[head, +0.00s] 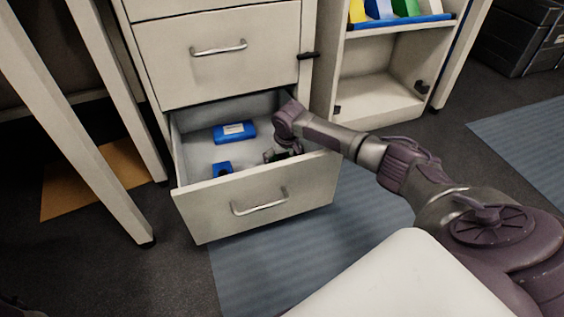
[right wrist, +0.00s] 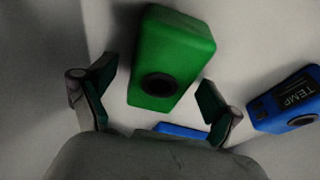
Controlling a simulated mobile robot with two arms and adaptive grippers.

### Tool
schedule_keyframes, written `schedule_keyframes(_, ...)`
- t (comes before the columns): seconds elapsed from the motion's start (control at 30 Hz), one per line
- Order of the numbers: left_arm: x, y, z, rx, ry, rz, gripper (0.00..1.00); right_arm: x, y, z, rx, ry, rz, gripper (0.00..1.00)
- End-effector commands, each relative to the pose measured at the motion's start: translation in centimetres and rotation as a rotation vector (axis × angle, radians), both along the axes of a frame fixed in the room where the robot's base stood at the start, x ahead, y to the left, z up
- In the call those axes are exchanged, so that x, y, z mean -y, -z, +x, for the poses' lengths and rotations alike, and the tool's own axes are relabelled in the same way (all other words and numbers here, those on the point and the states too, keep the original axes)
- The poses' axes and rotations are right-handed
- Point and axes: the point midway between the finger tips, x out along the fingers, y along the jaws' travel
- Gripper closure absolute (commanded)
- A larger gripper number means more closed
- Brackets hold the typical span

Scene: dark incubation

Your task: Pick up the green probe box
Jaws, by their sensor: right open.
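The green probe box (right wrist: 172,52) lies in the drawer, with a round dark disc on its near end. In the right wrist view it is in front of my right gripper (right wrist: 156,88), its near end between the two fingertips. The fingers are spread apart, and I see none closed on it. In the head view my right gripper (head: 277,155) reaches down into the open lower drawer (head: 205,199), near its right front corner. There the gripper and wrist largely hide the green box. My left gripper is not in view.
In the drawer, a blue box (head: 235,132) lies at the back and a smaller-looking blue one (head: 222,169) at the front left. The right wrist view shows a blue box marked TEMP (right wrist: 291,100) to the right. A shelf unit (head: 380,98) stands right of the drawers.

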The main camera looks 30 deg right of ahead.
Motion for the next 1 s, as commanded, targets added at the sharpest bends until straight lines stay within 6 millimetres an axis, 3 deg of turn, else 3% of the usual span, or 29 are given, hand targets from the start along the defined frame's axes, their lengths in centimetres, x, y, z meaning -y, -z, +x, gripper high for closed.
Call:
schedule_keyframes(0.8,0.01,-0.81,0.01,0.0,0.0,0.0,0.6,-0.02,0.51,-0.02,0.0,0.0,0.0,0.1)
schedule_keyframes(1.0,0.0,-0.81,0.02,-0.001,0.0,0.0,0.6,0.0,0.49,-0.02,0.0,0.0,0.0,0.42)
